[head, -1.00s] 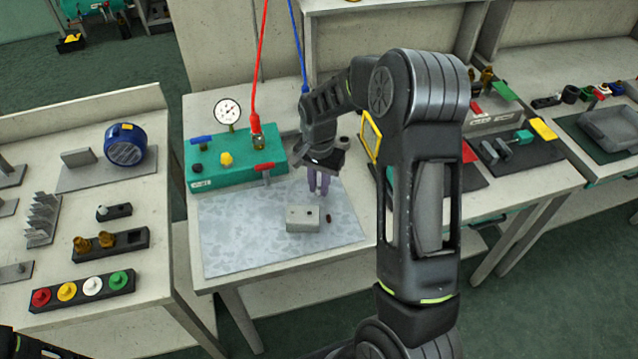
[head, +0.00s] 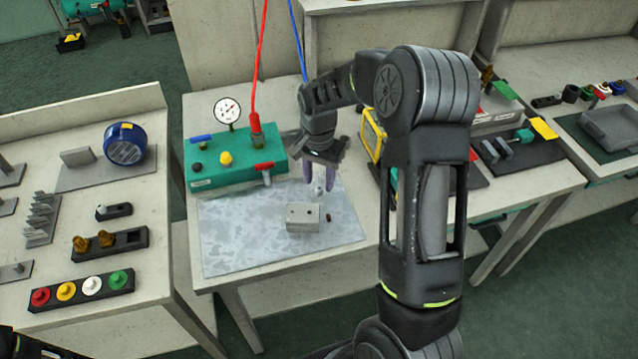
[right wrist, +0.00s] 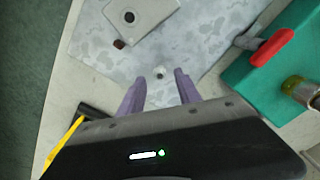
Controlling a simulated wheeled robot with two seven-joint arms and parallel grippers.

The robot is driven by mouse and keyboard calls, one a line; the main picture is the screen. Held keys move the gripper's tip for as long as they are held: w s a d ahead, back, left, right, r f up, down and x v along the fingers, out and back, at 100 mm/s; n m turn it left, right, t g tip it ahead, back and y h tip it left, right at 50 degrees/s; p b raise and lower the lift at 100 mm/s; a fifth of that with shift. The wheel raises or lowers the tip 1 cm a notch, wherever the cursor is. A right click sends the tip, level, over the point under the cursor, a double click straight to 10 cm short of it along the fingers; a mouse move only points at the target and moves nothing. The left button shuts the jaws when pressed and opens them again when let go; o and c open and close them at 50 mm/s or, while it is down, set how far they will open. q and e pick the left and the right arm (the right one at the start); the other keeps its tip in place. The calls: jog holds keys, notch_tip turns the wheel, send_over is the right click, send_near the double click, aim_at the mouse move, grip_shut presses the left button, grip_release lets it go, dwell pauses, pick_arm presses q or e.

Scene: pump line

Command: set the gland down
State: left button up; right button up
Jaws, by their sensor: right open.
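No left gripper fingers show; only a dark part of mine is at the lower left corner of the head view.
A grey block (head: 303,222) with holes sits on the mat, a small dark red piece (head: 328,217) beside it. The green pump box (head: 225,172) with gauge and red lever (head: 264,166) stands behind left. A yellow frame (head: 372,135) is to the right. The mat's front is clear.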

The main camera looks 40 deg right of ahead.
aim_at(319, 189)
notch_tip(319, 189, up, 10)
jog(key=shift+b, duration=0.4)
jog(key=shift+f, duration=0.15)
dwell(0.3)
